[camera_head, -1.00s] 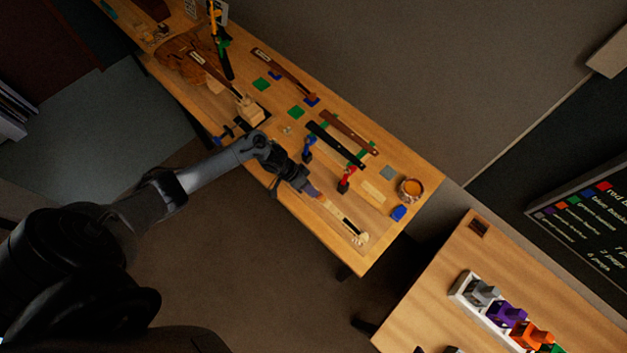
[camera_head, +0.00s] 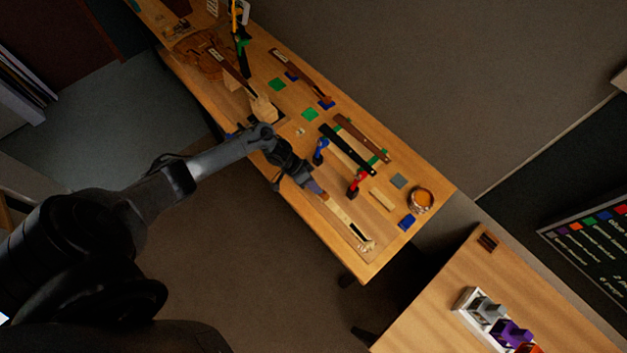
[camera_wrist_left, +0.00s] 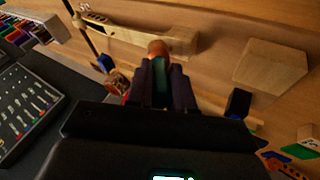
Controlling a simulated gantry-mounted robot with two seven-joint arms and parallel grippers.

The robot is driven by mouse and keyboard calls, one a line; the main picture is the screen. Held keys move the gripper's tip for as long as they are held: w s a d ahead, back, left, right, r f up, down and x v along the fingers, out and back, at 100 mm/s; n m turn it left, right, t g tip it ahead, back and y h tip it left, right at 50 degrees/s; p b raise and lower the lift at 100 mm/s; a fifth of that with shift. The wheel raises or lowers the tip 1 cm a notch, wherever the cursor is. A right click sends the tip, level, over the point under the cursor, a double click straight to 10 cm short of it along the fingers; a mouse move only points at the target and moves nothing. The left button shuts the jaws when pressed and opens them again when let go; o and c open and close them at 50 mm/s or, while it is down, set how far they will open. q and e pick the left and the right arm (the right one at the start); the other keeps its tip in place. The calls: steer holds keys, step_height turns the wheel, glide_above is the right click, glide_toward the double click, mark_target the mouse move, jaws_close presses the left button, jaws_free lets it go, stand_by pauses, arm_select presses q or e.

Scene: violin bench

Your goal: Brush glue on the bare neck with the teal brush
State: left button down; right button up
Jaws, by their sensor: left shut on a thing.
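The bare neck (camera_head: 345,217) is pale wood and lies near the bench's front edge, its head end pointing away from my arm. In the left wrist view the neck (camera_wrist_left: 135,36) runs across the top. My left gripper (camera_head: 316,189) is over the neck's near end. In the left wrist view its dark fingers (camera_wrist_left: 160,88) are shut on the teal brush (camera_wrist_left: 160,72). An orange-brown rounded end (camera_wrist_left: 157,47) shows past the fingertips, overlapping the neck; I cannot tell whether it touches. My right gripper is not in view.
A blue clamp (camera_head: 320,152) and a red clamp (camera_head: 355,183) stand close beside my gripper. Beyond lie a black strip (camera_head: 347,148), a brown strip (camera_head: 361,138), a wood block (camera_head: 382,199), a blue block (camera_head: 407,222) and an amber-filled pot (camera_head: 421,198). A violin body lies far left.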

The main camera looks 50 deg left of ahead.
arm_select(q)
steer(key=shift+a+r+p, duration=0.15)
steer(key=shift+r+p, duration=0.7)
steer(key=shift+a+r+p, duration=0.15)
steer(key=shift+r+p, duration=0.65)
steer(key=shift+r, duration=0.05)
steer(key=shift+d+r, duration=0.1)
steer(key=shift+r, duration=1.2)
steer(key=shift+r, duration=1.5)
steer(key=shift+f, duration=0.1)
steer(key=shift+w+d+f, duration=0.1)
steer(key=shift+d+f, duration=0.15)
steer(key=shift+f, duration=0.55)
steer(key=shift+w, duration=0.1)
